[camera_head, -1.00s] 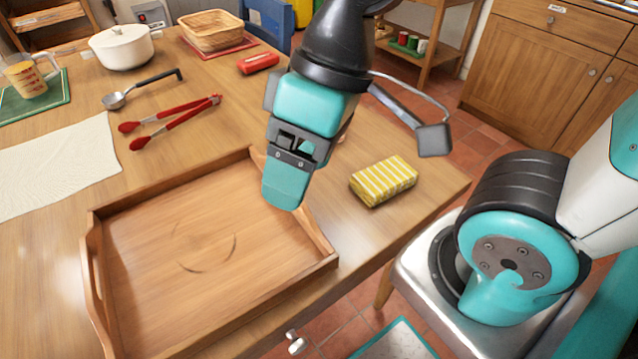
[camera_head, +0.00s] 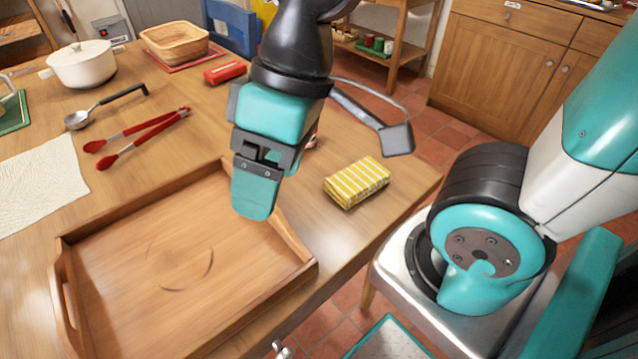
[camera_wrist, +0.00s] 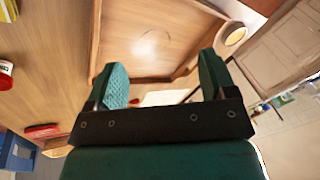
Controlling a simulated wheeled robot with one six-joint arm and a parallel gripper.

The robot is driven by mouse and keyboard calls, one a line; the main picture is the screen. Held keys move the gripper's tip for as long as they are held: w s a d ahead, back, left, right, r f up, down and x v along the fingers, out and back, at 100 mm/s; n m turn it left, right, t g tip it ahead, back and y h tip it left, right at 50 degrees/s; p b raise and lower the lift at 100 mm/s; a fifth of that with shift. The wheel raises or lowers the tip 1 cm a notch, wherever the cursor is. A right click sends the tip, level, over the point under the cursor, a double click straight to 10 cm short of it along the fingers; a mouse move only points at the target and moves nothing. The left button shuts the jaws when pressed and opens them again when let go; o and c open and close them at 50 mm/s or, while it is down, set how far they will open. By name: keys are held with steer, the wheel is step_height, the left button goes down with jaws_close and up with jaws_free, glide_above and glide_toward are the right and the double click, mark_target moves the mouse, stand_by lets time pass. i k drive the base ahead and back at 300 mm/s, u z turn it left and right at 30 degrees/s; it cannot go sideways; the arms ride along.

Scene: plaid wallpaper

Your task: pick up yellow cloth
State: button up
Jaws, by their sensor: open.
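The yellow cloth (camera_head: 357,183) is folded into a thick block with white stripes. It lies on the wooden table near its right edge, to the right of the wooden tray. A small part of the yellow cloth (camera_wrist: 8,12) also shows at the top left corner of the wrist view. My gripper (camera_head: 254,196) hangs above the tray's right rim, to the left of the cloth and apart from it. In the wrist view my gripper (camera_wrist: 160,85) has its two teal fingers wide apart with nothing between them.
The wooden tray (camera_head: 63,292) looks empty. Red tongs (camera_head: 137,138), a ladle (camera_head: 105,105), a white pot (camera_head: 82,66), a basket (camera_head: 174,41) and a red object (camera_head: 225,73) stand farther back. A small red-and-white item (camera_wrist: 5,75) sits at the wrist view's left.

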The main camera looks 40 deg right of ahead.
mark_target(351, 185)
steer(key=z, duration=1.95)
steer(key=k, duration=0.95)
steer(key=u, duration=0.8)
steer(key=i, duration=0.5)
